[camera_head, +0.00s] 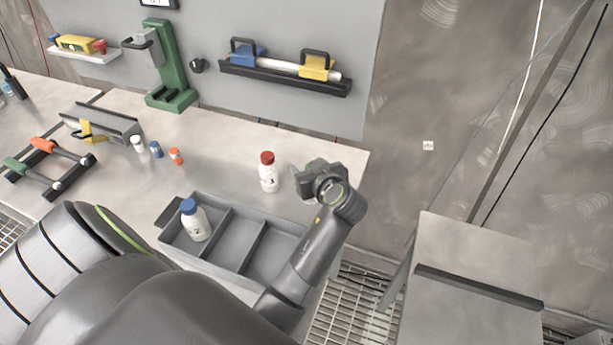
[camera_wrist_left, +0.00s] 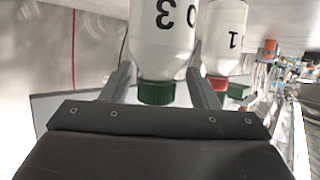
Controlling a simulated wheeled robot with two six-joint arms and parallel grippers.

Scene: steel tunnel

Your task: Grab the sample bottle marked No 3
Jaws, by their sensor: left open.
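The bottle marked 3 (camera_wrist_left: 163,40) is white with a dark green cap (camera_wrist_left: 156,93). It appears upside down in the left wrist view, between the fingers of my open left gripper (camera_wrist_left: 160,88); I cannot tell whether they touch it. In the head view my left gripper (camera_head: 306,172) is over the bench's right end and hides this bottle. A white bottle marked 1 with a red cap (camera_head: 268,173) stands just left of the gripper; it also shows in the wrist view (camera_wrist_left: 221,38). My right gripper is not in view.
A grey divided tray (camera_head: 238,246) at the bench front holds a blue-capped white bottle (camera_head: 196,222) in its left compartment; other compartments look empty. Small bottles (camera_head: 156,150), a green stand (camera_head: 170,70) and a tool rack (camera_head: 48,172) are further left. A wall shelf (camera_head: 285,80) hangs behind.

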